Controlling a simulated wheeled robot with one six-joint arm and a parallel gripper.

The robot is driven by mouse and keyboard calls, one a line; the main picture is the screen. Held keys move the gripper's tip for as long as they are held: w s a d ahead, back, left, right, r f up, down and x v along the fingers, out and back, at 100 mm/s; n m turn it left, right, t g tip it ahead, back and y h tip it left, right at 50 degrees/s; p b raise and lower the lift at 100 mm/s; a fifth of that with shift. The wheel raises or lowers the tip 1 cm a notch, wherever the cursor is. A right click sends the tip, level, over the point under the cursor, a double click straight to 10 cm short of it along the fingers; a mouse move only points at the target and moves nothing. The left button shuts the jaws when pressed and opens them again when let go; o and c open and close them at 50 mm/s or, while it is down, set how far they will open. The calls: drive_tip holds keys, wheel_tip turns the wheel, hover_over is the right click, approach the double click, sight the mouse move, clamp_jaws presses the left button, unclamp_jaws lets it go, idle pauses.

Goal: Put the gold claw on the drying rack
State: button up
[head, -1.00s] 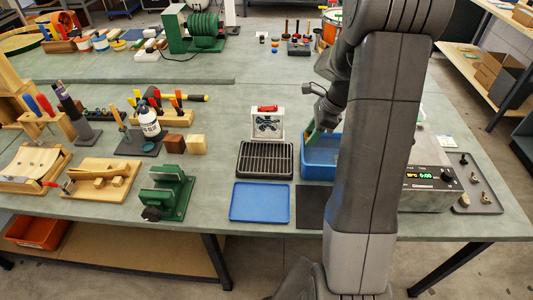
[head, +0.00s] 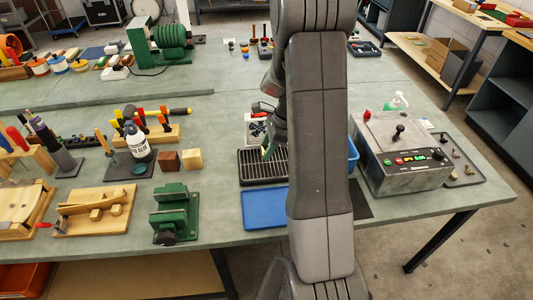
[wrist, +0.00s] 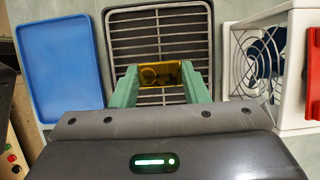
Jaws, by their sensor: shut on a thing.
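The gold claw (wrist: 160,75) shows in the wrist view as a small yellow-gold piece between my green fingertips. My gripper (wrist: 158,80) is shut on it. The drying rack (wrist: 157,22) is a dark slatted tray, and the claw and fingertips are over its bars. I cannot tell whether the claw touches the bars. In the head view the rack (head: 252,169) stands on the bench, with my gripper (head: 267,152) over its right part. The claw cannot be made out there, and my arm hides the rack's right side.
A blue tray (head: 262,208) lies in front of the rack. A white holder (wrist: 239,60) with a red part stands close behind the rack. A blue tub (head: 353,152) is mostly behind my arm. A grey control box (head: 405,160) stands to the right, a green vise (head: 175,212) to the left.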

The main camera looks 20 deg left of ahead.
drive_tip(key=shift+f, duration=1.6)
drive_tip(key=shift+f, duration=0.2)
drive_tip(key=o, duration=1)
drive_tip(key=shift+c, duration=0.2)
drive_tip(key=shift+r, duration=0.1)
drive_tip(key=shift+r, duration=0.2)
drive_tip(key=b+v, duration=0.1)
drive_tip(key=v, duration=1)
drive_tip(key=shift+w+d+r, duration=0.15)
drive_tip(key=shift+w+r, duration=0.05)
drive_tip(key=shift+r, duration=0.15)
